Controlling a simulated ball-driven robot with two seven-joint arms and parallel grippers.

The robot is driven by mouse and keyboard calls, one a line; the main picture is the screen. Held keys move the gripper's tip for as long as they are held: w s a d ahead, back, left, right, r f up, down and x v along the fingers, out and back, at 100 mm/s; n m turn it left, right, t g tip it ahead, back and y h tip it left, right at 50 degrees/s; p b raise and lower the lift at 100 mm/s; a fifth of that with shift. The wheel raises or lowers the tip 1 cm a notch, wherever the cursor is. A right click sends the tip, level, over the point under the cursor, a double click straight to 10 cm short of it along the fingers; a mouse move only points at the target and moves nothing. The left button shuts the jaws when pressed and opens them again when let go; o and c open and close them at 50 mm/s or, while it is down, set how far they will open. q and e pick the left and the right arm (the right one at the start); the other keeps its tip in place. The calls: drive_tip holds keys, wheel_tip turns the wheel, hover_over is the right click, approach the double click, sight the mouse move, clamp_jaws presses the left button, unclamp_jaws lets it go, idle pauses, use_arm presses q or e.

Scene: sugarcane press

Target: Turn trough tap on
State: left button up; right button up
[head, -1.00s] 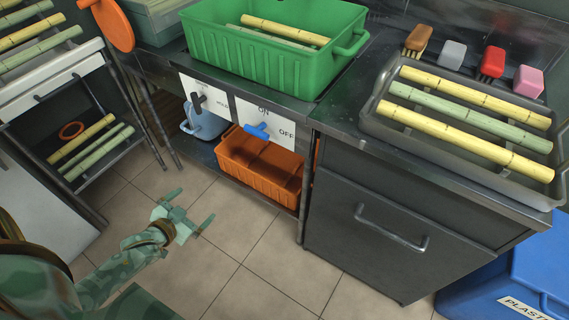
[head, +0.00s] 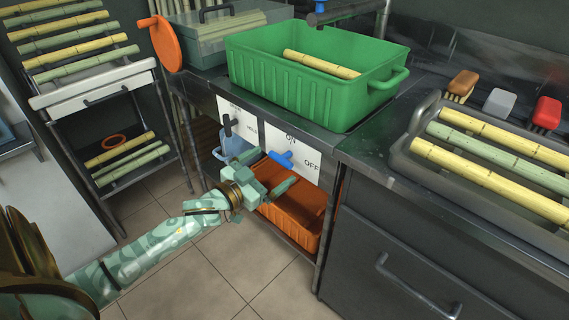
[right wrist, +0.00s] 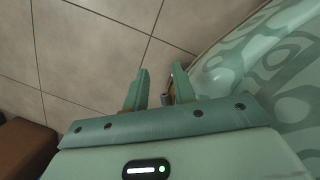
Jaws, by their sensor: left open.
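The blue tap handle (head: 283,159) sits on a white panel (head: 305,150) on the counter front. The panel reads ON at the top and OFF at the right. The handle lies crosswise, slightly tilted. My left gripper (head: 268,173) is open in front of the panel, just below the handle, fingers pointing towards it. I cannot tell whether it touches the handle. In the right wrist view my right gripper (right wrist: 160,88) is open above the floor, with no task object between its fingers.
A black handle (head: 228,125) is on the panel to the left. An orange crate (head: 300,218) stands below, partly behind my left gripper. A green trough (head: 300,92) holding a cane sits above. A grey tray (head: 425,170) with canes is at right.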

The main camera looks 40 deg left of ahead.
sight(278, 162)
use_arm(q)
drive_tip(key=w, duration=0.2)
drive_tip(key=w+b, duration=0.1)
drive_tip(key=w, duration=0.1)
drive_tip(key=shift+d+f, duration=0.15)
drive_tip(key=shift+w+b, duration=0.3)
drive_tip(key=shift+b, duration=0.05)
use_arm(e)
drive_tip(key=w+r+t, duration=0.1)
drive_tip(key=w+r, duration=0.1)
drive_tip(key=w, duration=0.5)
drive_tip(key=shift+w+a+r+n+h, duration=0.15)
drive_tip(key=shift+w+r+n+h, duration=0.15)
drive_tip(key=shift+w+r+n, duration=0.1)
use_arm(q)
drive_tip(key=c, duration=0.9)
